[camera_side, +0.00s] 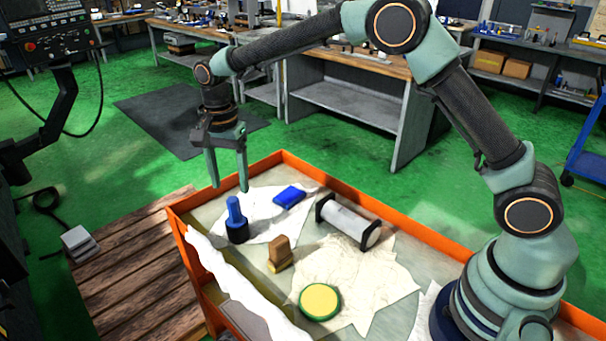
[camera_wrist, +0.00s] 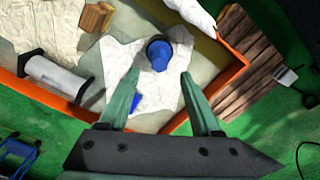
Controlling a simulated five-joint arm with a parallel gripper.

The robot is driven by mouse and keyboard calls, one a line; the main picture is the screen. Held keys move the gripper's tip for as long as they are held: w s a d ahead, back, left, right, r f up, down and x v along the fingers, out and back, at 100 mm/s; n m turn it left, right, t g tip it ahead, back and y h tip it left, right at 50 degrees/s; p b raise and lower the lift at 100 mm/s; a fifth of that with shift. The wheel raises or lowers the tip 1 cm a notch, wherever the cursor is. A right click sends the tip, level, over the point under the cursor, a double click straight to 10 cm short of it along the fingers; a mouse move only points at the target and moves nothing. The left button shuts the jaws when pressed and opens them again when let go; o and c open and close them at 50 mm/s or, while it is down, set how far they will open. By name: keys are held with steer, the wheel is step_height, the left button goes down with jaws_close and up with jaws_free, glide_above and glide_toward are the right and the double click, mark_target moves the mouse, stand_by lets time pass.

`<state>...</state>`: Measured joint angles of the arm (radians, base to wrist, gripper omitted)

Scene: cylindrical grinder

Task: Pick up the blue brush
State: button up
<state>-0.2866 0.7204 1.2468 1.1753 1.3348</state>
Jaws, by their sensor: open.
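An upright blue piece with a dark round base, which looks like the blue brush (camera_side: 236,219), stands on a white cloth in the orange-rimmed tray (camera_side: 414,237). In the wrist view the brush (camera_wrist: 157,52) is seen from above, just beyond the fingertips and between their lines. My gripper (camera_side: 230,188) is open and empty, with its fingers pointing down above the tray's far left part. It also shows in the wrist view (camera_wrist: 160,73).
A white roller with black ends (camera_side: 348,222), a brown block (camera_side: 280,254) and a yellow-green round disc (camera_side: 320,301) lie in the tray. Wooden slats (camera_side: 130,266) lie to the left.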

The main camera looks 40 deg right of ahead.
mark_target(233, 199)
steer(key=shift+s+f, duration=0.1)
steer(key=shift+f, duration=3.45)
jaws_close()
